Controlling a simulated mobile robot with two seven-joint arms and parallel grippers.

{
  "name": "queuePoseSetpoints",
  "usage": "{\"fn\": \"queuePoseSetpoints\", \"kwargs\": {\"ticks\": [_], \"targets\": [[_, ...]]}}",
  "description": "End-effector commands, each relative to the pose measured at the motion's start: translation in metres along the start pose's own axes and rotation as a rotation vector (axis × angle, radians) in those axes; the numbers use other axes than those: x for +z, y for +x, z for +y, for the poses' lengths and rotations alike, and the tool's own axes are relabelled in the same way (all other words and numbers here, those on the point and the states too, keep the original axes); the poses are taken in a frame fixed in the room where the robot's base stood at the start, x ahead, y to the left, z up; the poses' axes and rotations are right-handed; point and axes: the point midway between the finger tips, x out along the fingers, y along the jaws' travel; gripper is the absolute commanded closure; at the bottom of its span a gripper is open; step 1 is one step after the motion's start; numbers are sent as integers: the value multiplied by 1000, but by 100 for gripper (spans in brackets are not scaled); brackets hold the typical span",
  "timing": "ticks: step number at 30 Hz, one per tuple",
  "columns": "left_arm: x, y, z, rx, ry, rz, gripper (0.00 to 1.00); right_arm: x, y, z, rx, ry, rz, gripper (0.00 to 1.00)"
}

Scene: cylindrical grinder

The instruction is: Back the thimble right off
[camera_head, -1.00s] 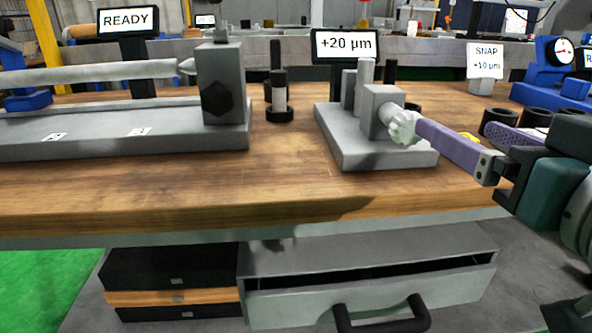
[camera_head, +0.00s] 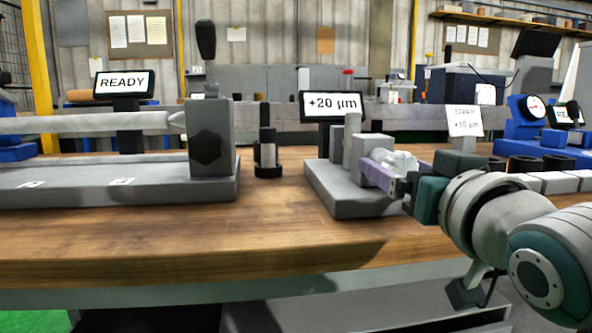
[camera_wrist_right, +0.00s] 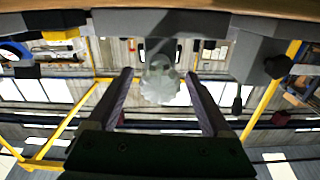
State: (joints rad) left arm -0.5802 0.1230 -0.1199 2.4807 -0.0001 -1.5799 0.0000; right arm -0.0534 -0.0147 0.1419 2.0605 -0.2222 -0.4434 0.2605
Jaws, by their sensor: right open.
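The thimble (camera_head: 402,160) is a pale, translucent knob with a lobed rim on the near right side of the grey gauge block (camera_head: 352,150). This block stands on a grey base (camera_head: 340,203) on the bench. My right gripper (camera_head: 376,168) is at the thimble, one purple finger across its near side and partly hiding it. In the right wrist view the thimble (camera_wrist_right: 160,82) shows between the two spread fingers of the right gripper (camera_wrist_right: 160,76), with a visible gap on each side. My left gripper is not in view.
A display (camera_head: 333,106) behind the block reads +20 µm. A SNAP card (camera_head: 464,121) stands to the right. The grinder bed (camera_head: 115,185) with a READY display (camera_head: 124,84) is at left. A small black-and-grey post (camera_head: 267,155) stands between. The bench front (camera_head: 250,235) is clear.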

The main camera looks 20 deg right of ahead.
Motion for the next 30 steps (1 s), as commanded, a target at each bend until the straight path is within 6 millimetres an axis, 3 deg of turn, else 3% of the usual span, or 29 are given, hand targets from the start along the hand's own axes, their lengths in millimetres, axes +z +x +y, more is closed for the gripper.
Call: {"fn": "queuePoseSetpoints", "kwargs": {"ticks": [11,30], "targets": [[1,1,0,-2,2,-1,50,0,6,0,0,0,0,16],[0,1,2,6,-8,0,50,0,6,0,0,0,0,88]]}}
